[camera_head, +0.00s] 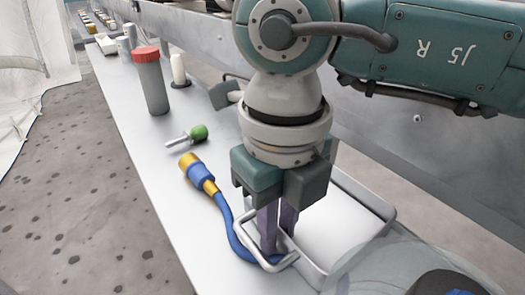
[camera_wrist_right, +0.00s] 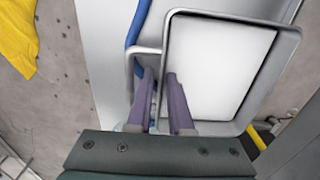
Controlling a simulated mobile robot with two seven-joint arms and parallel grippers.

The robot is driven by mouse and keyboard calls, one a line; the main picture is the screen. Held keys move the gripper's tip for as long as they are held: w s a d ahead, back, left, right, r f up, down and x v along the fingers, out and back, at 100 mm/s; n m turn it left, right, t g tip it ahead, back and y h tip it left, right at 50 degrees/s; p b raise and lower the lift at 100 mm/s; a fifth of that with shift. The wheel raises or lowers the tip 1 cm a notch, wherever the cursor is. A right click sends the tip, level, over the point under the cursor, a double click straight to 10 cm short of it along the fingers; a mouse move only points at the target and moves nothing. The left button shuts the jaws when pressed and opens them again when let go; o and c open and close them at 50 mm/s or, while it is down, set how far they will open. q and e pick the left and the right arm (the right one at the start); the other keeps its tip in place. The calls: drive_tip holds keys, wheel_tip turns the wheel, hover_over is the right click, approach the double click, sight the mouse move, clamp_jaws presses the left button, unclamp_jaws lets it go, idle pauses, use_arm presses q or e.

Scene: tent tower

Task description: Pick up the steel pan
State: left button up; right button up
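The steel pan (camera_head: 375,200) is a shallow rectangular tray with a pale flat floor and a wire-like loop handle (camera_head: 240,218) on its left side. It rests on the grey bench top. My right gripper (camera_head: 277,247) points down at the pan's handle side, its two purple fingers close together. In the right wrist view the fingertips (camera_wrist_right: 162,76) stand on either side of the pan's left rim, by the handle (camera_wrist_right: 130,62). A narrow gap shows between them; contact with the rim cannot be made out. My left gripper is not in view.
A blue cable with a yellow plug (camera_head: 197,172) lies left of the pan and runs under the handle. A metal rail (camera_head: 430,135) borders the right side.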

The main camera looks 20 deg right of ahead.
clamp_jaws()
idle(1.4)
